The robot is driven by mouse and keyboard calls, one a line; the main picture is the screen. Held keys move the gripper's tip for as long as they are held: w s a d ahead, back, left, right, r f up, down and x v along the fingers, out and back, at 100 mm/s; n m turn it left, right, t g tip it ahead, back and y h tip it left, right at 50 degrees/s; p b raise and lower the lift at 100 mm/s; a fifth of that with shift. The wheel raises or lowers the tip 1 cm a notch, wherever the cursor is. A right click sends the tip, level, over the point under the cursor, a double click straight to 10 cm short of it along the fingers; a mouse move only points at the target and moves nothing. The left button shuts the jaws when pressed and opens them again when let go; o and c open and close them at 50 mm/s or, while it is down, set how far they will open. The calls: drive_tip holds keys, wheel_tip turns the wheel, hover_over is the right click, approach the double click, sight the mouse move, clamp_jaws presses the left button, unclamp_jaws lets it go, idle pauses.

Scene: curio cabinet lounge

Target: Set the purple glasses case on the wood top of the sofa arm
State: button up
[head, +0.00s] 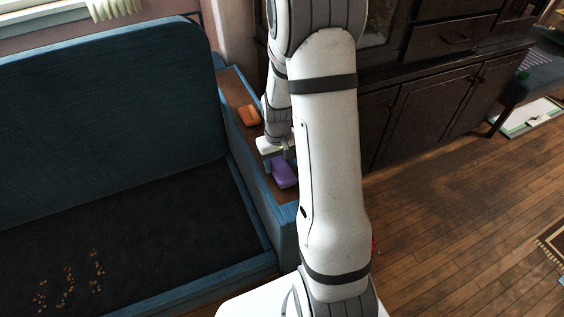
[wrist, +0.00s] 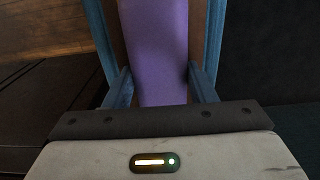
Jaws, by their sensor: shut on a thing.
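The purple glasses case (head: 284,173) is at the sofa arm's wood top (head: 234,88), towards its front end, in the head view. My gripper (head: 281,160) is over the wood top and shut on the case. In the wrist view the purple case (wrist: 155,45) runs lengthwise between the two fingers (wrist: 160,88), with strips of wood and the blue sofa arm edges on both sides. I cannot tell whether the case touches the wood. My arm hides part of the sofa arm's right side in the head view.
An orange case (head: 249,115) lies on the wood top behind my gripper. The blue sofa (head: 100,100) with a dark seat is to the left. A dark wood cabinet (head: 430,110) stands at the right back. Wood floor (head: 450,220) is open at the right.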

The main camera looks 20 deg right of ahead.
sight(278, 162)
drive_tip(key=shift+f, duration=0.25)
drive_tip(key=o, duration=1)
drive_tip(key=shift+r, duration=0.1)
wheel_tip(278, 162, up, 12)
drive_tip(key=p, duration=0.3)
drive_tip(key=shift+t, duration=0.8)
drive_tip(key=s+a+r, duration=0.3)
drive_tip(key=s, duration=0.2)
drive_tip(key=s+a+r, duration=0.2)
drive_tip(key=s+r, duration=0.2)
drive_tip(key=s, duration=0.2)
drive_tip(key=s+a+r, duration=0.3)
drive_tip(key=s, duration=0.3)
drive_tip(key=shift+a+r, duration=0.25)
drive_tip(key=shift+a, duration=0.05)
